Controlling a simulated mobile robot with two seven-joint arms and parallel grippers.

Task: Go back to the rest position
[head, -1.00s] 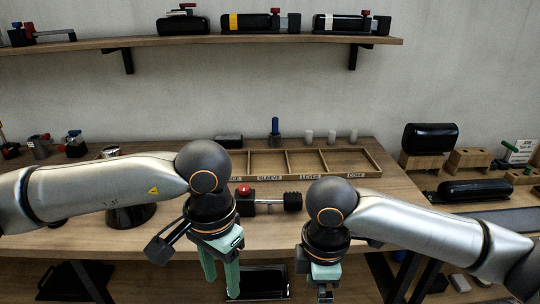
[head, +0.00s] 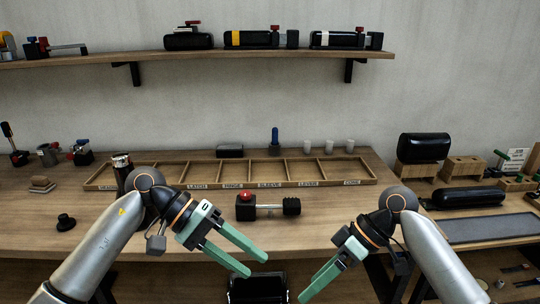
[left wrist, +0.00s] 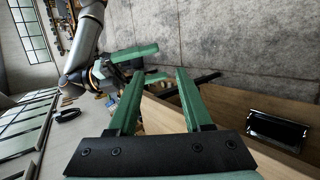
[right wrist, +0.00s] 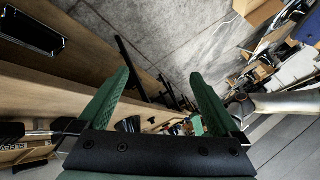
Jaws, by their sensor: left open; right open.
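My left gripper (head: 243,258) is open and empty in front of the workbench's front edge, its green fingers pointing down and to the right. Its fingers also show in the left wrist view (left wrist: 155,85), apart with nothing between them. My right gripper (head: 318,290) is in front of the bench at the lower middle right, pointing down and to the left. The right wrist view (right wrist: 160,85) shows its fingers spread and empty. A black handle with a red knob and a metal shaft (head: 268,208) lies on the bench, touched by neither gripper.
The wooden workbench (head: 310,232) has a labelled compartment tray (head: 230,185) along its back. A dark cylinder (head: 122,170) stands behind my left arm. A side table with a grey mat (head: 490,228) is at the right. A black bin (head: 257,290) is below the bench front.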

